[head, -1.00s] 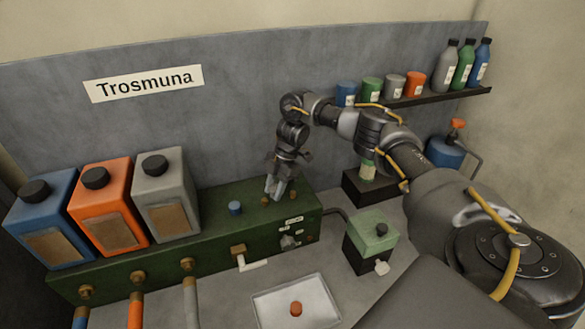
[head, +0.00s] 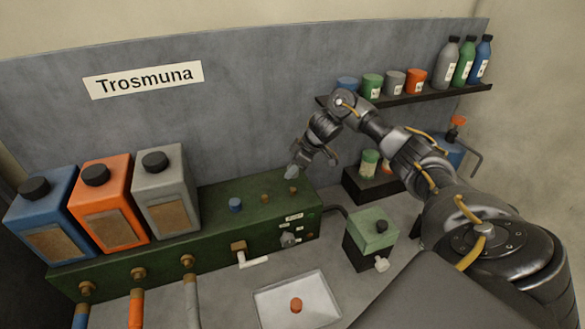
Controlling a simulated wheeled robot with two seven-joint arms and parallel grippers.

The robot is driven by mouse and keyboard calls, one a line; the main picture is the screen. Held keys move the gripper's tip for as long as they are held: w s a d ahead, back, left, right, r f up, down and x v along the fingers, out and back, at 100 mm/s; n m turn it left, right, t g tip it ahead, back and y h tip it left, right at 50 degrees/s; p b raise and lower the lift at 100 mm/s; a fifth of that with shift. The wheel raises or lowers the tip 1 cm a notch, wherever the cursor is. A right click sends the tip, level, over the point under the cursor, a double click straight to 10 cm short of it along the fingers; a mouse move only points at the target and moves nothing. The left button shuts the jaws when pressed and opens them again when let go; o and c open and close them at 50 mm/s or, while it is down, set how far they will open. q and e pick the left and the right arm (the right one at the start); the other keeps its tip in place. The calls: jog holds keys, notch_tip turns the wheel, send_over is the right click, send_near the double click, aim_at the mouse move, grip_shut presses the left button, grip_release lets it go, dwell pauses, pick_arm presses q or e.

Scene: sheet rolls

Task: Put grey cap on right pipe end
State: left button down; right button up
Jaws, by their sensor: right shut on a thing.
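A green box (head: 215,232) has a row of fittings on its top. A blue cap (head: 235,205) sits at the left, then a bare brass middle pipe end (head: 265,198), then the bare brass right pipe end (head: 293,190). My left gripper is out of view.
An orange cap (head: 296,305) lies in a white tray (head: 270,310). Blue, orange and grey canisters (head: 170,185) stand on the green box at left. A small green-topped box (head: 371,240) stands to the right. A shelf (head: 440,98) holds cups and bottles above.

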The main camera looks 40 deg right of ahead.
aim_at(293, 189)
jog(key=shift+f+b, duration=2.6)
jog(key=shift+b, duration=0.05)
jog(key=shift+f+b, duration=0.3)
jog(key=shift+f, duration=1.2)
jog(key=shift+p, duration=0.45)
jog(key=o, duration=1.1)
